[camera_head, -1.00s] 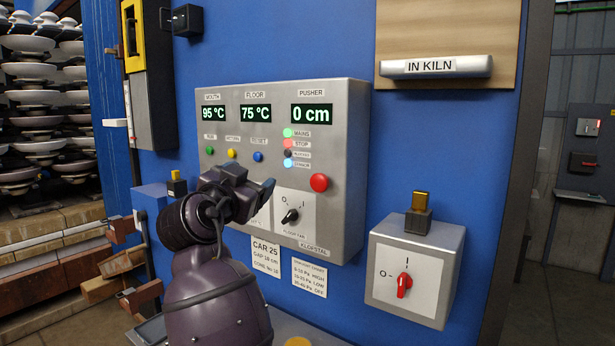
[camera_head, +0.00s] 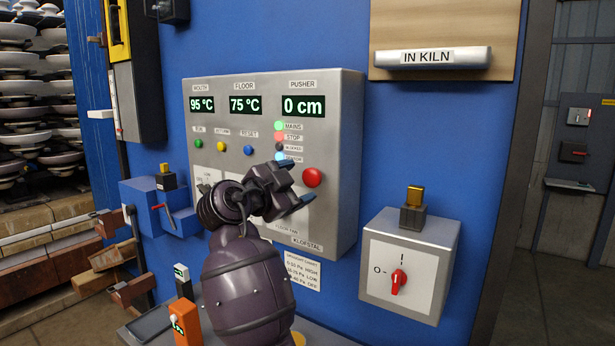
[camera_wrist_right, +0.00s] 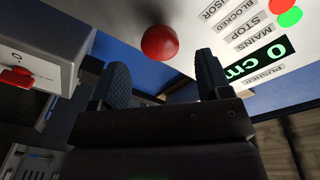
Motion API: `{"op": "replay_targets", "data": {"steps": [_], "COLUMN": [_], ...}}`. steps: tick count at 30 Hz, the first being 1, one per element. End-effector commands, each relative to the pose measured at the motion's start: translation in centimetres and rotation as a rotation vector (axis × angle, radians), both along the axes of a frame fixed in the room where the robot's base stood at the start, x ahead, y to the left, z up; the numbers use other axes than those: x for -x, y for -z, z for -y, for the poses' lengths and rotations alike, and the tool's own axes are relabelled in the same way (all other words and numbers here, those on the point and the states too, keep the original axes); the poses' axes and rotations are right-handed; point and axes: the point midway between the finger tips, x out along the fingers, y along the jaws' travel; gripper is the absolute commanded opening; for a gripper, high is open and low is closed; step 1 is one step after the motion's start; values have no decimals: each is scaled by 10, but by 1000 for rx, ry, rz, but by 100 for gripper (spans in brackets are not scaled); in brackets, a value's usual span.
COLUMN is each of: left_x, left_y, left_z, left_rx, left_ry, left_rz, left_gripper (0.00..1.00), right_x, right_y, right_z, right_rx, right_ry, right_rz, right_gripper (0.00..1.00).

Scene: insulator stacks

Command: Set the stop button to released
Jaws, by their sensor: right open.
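The red stop button (camera_head: 313,177) is a round mushroom head on the right side of the grey control panel (camera_head: 345,110). In the right wrist view the red button (camera_wrist_right: 160,43) is ahead of the jaws, between the two fingers in the picture. My right gripper (camera_head: 296,186) is open and empty, just below and left of the button in the head view. In the wrist view its fingers (camera_wrist_right: 160,85) stand apart, and no contact with the button shows. The STOP lamp (camera_head: 280,137) glows red on the panel. My left gripper is not in view.
A grey box with a red rotary switch (camera_head: 398,281) sits right of the panel, with a yellow-topped block (camera_head: 414,200) on it. An orange device (camera_head: 184,322) stands low at the left. My right arm hides the panel's lower middle.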

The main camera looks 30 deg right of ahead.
Motion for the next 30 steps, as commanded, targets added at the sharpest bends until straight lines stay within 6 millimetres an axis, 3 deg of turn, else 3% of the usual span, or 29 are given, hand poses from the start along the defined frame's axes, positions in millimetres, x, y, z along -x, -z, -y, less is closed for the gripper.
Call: {"op": "replay_targets", "data": {"steps": [9,20,30], "left_x": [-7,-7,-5], "left_y": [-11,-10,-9], "left_z": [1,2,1], "left_rx": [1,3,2], "left_ry": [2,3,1], "left_rz": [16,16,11], "left_gripper": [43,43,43], "right_x": [-9,-10,-10], "right_y": [0,1,0], "right_z": [32,35,35], "right_rx": [0,0,0], "right_ry": [0,-1,-1], "right_rz": [-1,-1,-1], "right_gripper": [71,71,19]}}
